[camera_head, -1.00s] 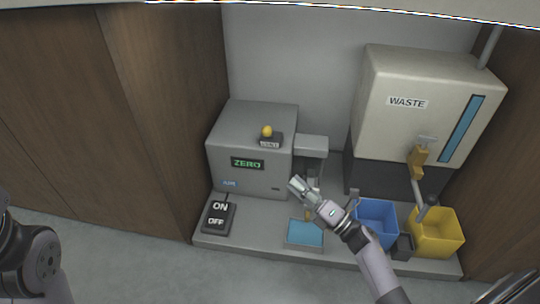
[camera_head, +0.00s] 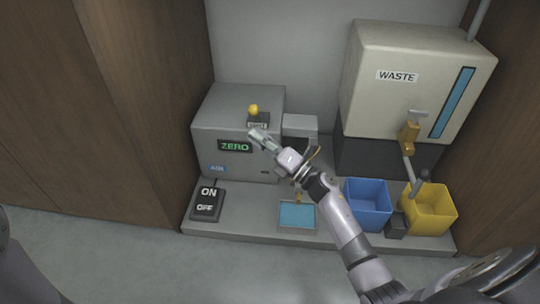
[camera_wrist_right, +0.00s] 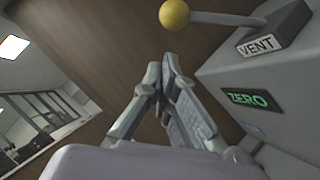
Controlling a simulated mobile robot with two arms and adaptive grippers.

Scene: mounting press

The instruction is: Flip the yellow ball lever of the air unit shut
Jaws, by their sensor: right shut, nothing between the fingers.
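The yellow ball lever (camera_head: 254,109) stands on top of the grey air unit (camera_head: 237,165), on a dark block labelled VENT (camera_head: 258,121). In the right wrist view the yellow ball (camera_wrist_right: 174,15) is at the top, with its grey rod running right to the VENT block (camera_wrist_right: 262,42). My right gripper (camera_head: 257,136) is shut and empty, in front of the unit's upper front edge, just below the lever in the picture. In the wrist view its fingertips (camera_wrist_right: 162,75) are below the ball and apart from it. My left gripper is out of view.
A green ZERO display (camera_head: 235,146) is on the unit's front. An ON/OFF switch (camera_head: 208,203), a blue tray (camera_head: 297,216), a blue bin (camera_head: 367,207) and a yellow bin (camera_head: 430,212) stand lower. The WASTE tank (camera_head: 400,100) is at right.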

